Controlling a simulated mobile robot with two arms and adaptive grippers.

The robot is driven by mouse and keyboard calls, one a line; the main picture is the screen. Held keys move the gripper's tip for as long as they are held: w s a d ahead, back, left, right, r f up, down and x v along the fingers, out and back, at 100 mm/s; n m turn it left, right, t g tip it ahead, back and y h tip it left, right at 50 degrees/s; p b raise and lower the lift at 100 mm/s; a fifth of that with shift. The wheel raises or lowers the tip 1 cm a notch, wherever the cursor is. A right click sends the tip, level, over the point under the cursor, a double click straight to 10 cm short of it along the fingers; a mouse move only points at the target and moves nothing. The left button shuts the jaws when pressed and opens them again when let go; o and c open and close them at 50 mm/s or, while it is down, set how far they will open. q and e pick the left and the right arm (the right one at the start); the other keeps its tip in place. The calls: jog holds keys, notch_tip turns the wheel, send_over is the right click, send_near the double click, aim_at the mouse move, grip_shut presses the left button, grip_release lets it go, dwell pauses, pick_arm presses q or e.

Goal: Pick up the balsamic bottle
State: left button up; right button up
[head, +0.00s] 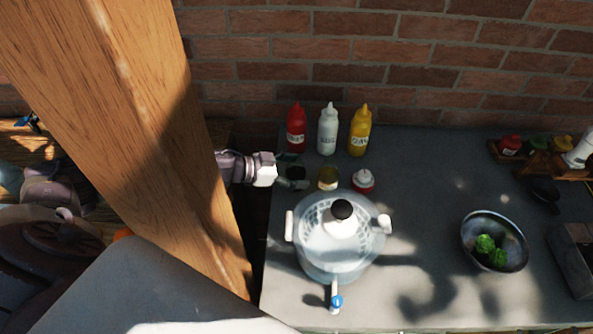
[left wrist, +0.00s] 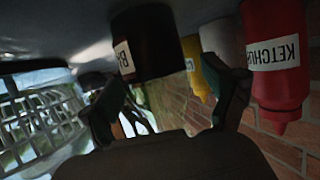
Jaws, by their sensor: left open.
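The balsamic bottle (left wrist: 147,45) is dark with a pale label whose text starts with "BA"; in the left wrist view it is close ahead, between the lines of the fingers. My left gripper (head: 294,178) reaches in over the table's left edge, behind the pot. It is open and empty, its fingers (left wrist: 168,105) spread, with the bottle seen beyond the tips. My right gripper is not in view.
Ketchup (head: 296,130), a white bottle (head: 328,132) and mustard (head: 360,132) stand along the brick wall. A red-and-white bottle (head: 363,181) is to the right. A lidded pot (head: 335,262) stands in front. A wooden post (head: 150,150) blocks the left. Table centre is mostly clear.

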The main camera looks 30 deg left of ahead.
pick_arm(q)
jog(key=shift+c, duration=0.4)
jog(key=c, duration=1.3)
jog(key=shift+c, duration=0.4)
jog(key=shift+r, duration=0.15)
